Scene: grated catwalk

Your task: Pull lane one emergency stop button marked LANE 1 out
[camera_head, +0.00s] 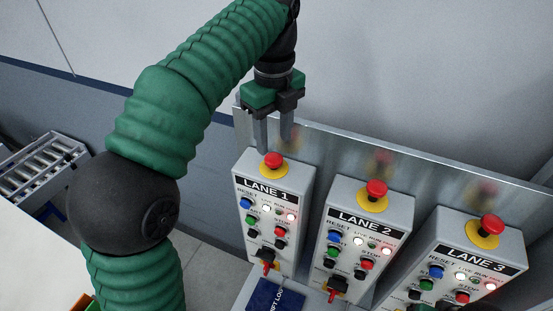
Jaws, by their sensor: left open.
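The LANE 1 box (266,205) is the leftmost of three grey control boxes. Its red emergency stop button (273,160) sits on a yellow base on the box's top face. I see nothing between the fingers. Whether a finger touches the button cannot be told. My right gripper is not in view.
The LANE 2 box (361,240) and LANE 3 box (455,268), each with a red stop button, stand to the right. A metal back plate (340,148) rises behind them. A dark blue booklet (275,297) lies below LANE 1. A roller conveyor (38,165) is at the far left.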

